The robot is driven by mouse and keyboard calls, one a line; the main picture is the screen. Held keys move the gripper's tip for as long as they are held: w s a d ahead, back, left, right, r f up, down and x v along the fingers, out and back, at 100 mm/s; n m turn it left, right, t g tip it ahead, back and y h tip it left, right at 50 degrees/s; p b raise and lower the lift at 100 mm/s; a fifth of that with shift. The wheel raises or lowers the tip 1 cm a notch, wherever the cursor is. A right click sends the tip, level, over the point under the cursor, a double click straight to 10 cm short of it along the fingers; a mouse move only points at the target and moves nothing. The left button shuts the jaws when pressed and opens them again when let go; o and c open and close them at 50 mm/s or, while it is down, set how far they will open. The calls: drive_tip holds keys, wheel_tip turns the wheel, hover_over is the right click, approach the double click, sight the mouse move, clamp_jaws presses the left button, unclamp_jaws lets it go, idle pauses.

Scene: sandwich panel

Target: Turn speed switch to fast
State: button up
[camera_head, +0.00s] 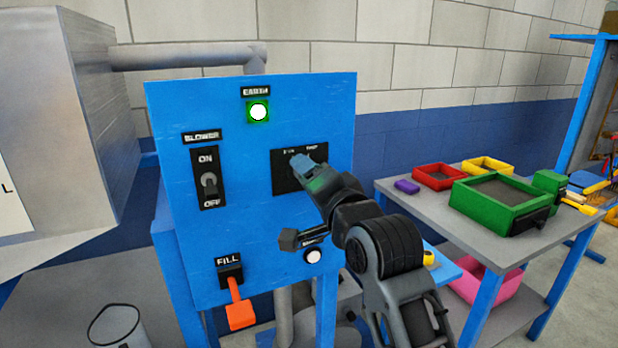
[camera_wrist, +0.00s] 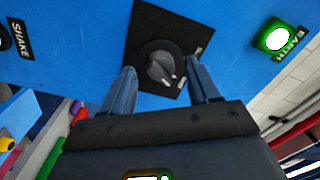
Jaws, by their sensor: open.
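The speed switch is a dark round knob (camera_wrist: 161,65) on a black plate (camera_wrist: 146,28) in the wrist view. In the head view its plate (camera_head: 284,180) sits on the right half of the blue panel, and my gripper hides the knob. My gripper (camera_wrist: 163,88) is open, its two blue-grey fingers pointing at the plate on either side of the knob. I cannot tell whether they touch it. In the head view my gripper (camera_head: 301,165) is in front of the plate. The plate's labels are too blurred to read surely.
The blue panel (camera_head: 250,230) also carries a lit green EARTH lamp (camera_head: 258,111), a BLOWER ON/OFF toggle (camera_head: 208,184) and an orange FILL lever (camera_head: 238,305). A white button (camera_head: 313,256) is below my arm. A grey table (camera_head: 410,190) with coloured trays stands at the right.

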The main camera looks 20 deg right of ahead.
drive_tip(key=s+b, duration=0.1)
drive_tip(key=s, duration=0.6)
idle(0.3)
drive_tip(key=s+d+f+n+g, duration=0.15)
drive_tip(key=s+f+n, duration=0.55)
drive_tip(key=s+f, duration=1.2)
drive_tip(key=s+a+n+g, duration=0.1)
drive_tip(key=s+n, duration=0.4)
drive_tip(key=s, duration=1.8)
drive_tip(key=shift+a+r+g, duration=0.2)
drive_tip(key=shift+a+g, duration=0.15)
drive_tip(key=shift+s, duration=0.1)
